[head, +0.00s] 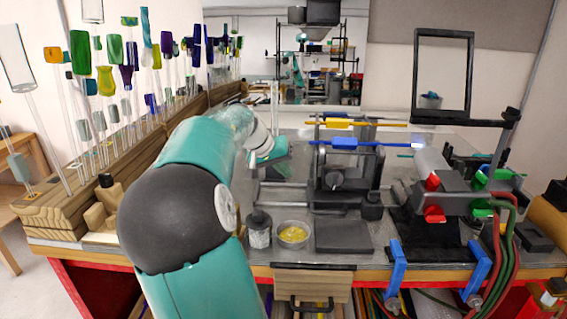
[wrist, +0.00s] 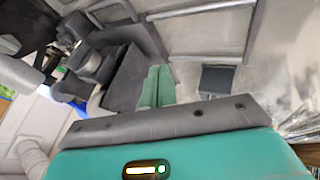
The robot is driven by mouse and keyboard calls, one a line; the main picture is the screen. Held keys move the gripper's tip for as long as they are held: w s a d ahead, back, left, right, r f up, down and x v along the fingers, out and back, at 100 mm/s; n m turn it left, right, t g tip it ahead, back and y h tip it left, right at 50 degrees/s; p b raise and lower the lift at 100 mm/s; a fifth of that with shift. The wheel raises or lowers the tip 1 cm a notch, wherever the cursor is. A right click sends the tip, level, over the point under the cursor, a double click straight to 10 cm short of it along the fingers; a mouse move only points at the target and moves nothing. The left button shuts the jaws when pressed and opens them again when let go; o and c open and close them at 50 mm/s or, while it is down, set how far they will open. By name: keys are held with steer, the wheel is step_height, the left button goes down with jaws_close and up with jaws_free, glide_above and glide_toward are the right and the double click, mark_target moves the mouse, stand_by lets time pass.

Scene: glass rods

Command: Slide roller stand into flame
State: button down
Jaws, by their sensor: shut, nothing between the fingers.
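The roller stand (head: 345,178) is a dark grey stand with a round knob on its front, right of centre in the head view. Two rods rest across it, one with a yellow middle (head: 338,124) and one with a blue middle (head: 343,142). The torch (head: 465,188) stands to its right, with red and green knobs. In the wrist view the green fingers (wrist: 157,88) are together and empty.
A dark bottle (head: 258,228) and a bowl of yellow bits (head: 293,235) stand at the bench front. A wooden rack (head: 75,205) with several coloured glass rods fills the left. A dark framed screen (head: 442,75) rises above the torch. Blue clamps (head: 398,265) grip the front edge.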

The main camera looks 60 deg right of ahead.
steer(key=x, duration=0.5)
steer(key=shift+s, duration=0.15)
steer(key=shift+s+d+r, duration=0.1)
steer(key=shift+s+d, duration=0.15)
steer(key=shift+s, duration=0.35)
steer(key=shift+s+d+r, duration=0.1)
steer(key=shift+s+d, duration=0.1)
steer(key=shift+s, duration=0.4)
steer(key=shift+s+d+f, duration=0.1)
steer(key=shift+s+d, duration=0.2)
steer(key=shift+s, duration=0.1)
steer(key=shift+s+d, duration=0.35)
steer(key=shift+s, duration=0.3)
steer(key=shift+w, duration=0.1)
